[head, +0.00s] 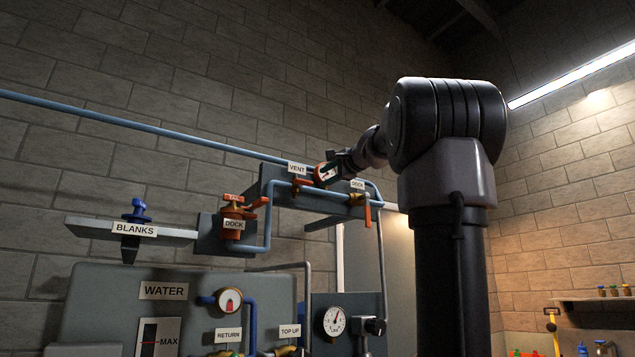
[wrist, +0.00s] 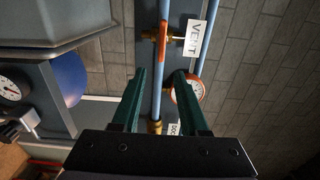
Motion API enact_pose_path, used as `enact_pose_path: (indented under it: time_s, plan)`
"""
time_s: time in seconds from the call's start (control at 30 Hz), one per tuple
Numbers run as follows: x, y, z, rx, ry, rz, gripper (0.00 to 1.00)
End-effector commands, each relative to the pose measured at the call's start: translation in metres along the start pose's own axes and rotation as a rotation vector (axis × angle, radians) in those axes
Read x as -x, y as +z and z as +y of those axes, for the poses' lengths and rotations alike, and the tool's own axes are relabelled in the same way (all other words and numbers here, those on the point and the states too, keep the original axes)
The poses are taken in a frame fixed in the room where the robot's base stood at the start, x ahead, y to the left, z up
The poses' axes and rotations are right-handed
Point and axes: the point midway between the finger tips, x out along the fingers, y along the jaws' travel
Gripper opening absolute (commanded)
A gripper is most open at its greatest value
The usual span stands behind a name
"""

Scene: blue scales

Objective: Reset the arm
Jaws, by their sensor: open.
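My gripper (wrist: 159,76) is open, with its two green fingers apart and nothing held between them. In the wrist view a blue pipe (wrist: 165,15) runs behind the gap between the fingers; I cannot tell how far off it is. An orange-handled vent valve (wrist: 162,36) with a VENT label (wrist: 194,38) lies beyond the fingertips. A round orange-rimmed gauge (wrist: 188,91) shows partly behind the right finger. In the head view my arm reaches up and toward the wall, and the gripper (head: 331,157) is small and partly hidden near the vent pipework.
A red-handled dock valve (head: 367,212) hangs right of the vent pipes, and an orange dock fitting (head: 236,210) is at left. A shelf labelled BLANKS (head: 178,233) holds a blue part (head: 137,210). Below are a water tank (head: 110,285) and a white gauge (head: 334,321). The upper space is clear.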

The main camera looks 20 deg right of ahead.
Motion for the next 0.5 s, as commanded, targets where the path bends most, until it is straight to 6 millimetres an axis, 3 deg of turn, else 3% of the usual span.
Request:
enact_pose_path:
  time_s: [0.2,0.5]
  plan:
    - [0.018,0.0,0.0,-0.001,0.0,-0.001,0.44]
    - [0.019,0.0,0.0,0.0,0.0,-0.001,0.44]
